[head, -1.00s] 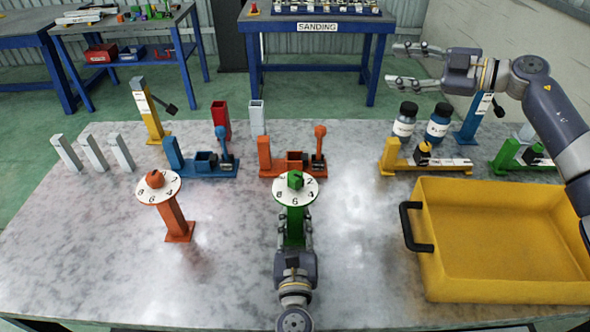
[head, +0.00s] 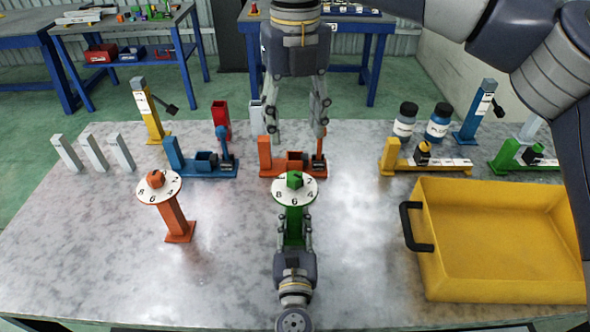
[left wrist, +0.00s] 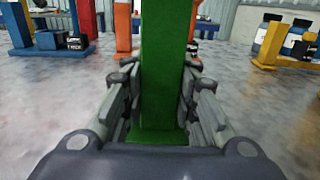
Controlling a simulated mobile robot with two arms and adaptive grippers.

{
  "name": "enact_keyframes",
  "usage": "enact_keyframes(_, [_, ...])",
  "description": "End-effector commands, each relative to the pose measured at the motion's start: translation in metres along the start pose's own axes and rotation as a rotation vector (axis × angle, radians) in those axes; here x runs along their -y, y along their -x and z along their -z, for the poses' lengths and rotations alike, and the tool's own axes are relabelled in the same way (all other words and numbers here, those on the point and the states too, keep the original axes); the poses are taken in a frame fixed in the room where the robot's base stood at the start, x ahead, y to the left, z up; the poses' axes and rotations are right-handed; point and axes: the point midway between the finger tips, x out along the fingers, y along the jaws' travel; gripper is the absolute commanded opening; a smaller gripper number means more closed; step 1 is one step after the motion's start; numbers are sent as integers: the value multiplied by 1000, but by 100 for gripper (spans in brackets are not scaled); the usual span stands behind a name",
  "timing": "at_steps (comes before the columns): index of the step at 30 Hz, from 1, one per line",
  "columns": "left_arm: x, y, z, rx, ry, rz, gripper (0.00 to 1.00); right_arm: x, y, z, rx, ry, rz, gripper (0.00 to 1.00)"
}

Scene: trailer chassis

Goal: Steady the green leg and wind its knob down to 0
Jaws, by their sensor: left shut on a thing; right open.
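The green leg (head: 295,225) stands upright on the table. A white numbered dial (head: 283,195) and a green knob (head: 295,180) sit on its top. Which number the knob points at is too small to tell. My left gripper (head: 295,232) is shut on the green leg below the dial; the left wrist view shows the green leg (left wrist: 163,70) between its fingers. My right gripper (head: 297,128) points down, open and empty, above and beyond the green knob, in front of the orange fixture in the picture.
An orange leg with its own dial (head: 153,197) stands to the left. Blue (head: 205,172), orange (head: 264,158) and yellow (head: 392,160) fixtures line the back. A yellow tray (head: 520,297) is at the right. Bare table lies either side of the green leg.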

Motion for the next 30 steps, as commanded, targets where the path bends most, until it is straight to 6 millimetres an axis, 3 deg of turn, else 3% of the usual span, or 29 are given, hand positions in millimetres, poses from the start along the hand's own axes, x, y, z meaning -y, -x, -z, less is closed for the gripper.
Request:
enact_keyframes(5, [0,0,1,-1,1,1,0,1,-22,1,-3,3,10,49])
enact_keyframes(18, [1,0,1,-1,1,3,0,1,-103,1,-3,2,5,49])
enact_keyframes(24, [1,0,1,-1,1,3,0,1,-116,0,0,2,5,49])
enact_keyframes(30, [1,0,1,-1,1,3,0,1,-118,0,0,1,4,49])
